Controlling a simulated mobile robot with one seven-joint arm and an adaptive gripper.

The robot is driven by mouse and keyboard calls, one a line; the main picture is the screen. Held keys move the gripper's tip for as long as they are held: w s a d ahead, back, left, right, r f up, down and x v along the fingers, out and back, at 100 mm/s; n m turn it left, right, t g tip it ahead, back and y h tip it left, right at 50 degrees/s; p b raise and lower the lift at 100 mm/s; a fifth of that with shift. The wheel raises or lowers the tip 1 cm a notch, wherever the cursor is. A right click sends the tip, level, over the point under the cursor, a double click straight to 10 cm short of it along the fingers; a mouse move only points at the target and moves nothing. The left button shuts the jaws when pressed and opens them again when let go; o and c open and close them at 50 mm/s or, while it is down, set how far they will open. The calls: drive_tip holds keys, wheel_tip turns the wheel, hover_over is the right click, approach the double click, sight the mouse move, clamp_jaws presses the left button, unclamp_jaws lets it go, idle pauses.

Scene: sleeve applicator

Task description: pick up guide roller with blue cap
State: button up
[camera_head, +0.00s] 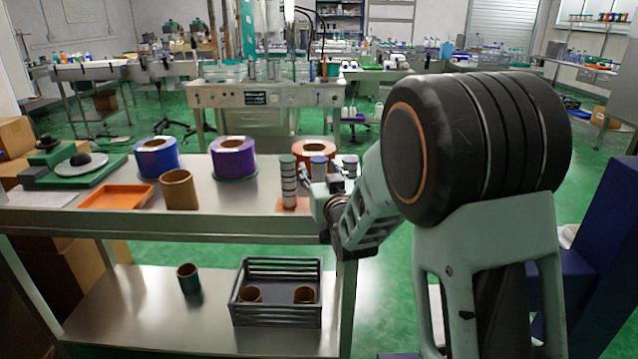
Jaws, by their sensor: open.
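The guide roller with the blue cap (318,167) stands upright near the right end of the steel table. Its lower part is hidden behind my gripper. My gripper (307,184) is open, low over the table's right end, in front of this roller; whether it touches the roller cannot be told. A roller with a dark green cap (288,186) stands just left of my gripper on an orange base. Another roller with a dark purple cap (350,163) stands to the right, partly hidden by my arm.
An orange-brown film roll (314,147) lies behind the rollers. Purple (234,160) and blue (157,160) rolls, a brown cardboard tube (179,190) and an orange tray (116,197) are farther left. A grey crate (276,313) sits on the lower shelf. The front-middle tabletop is clear.

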sight(321, 166)
drive_tip(key=x, duration=0.4)
drive_tip(key=shift+w+d+f+b, duration=0.2)
drive_tip(key=shift+d+f+b, duration=0.1)
drive_tip(key=shift+d+b, duration=0.1)
drive_tip(key=shift+w+a, duration=0.15)
drive_tip(key=shift+w, duration=0.3)
drive_tip(key=shift+r, duration=0.1)
drive_tip(key=shift+c, duration=0.7)
clamp_jaws()
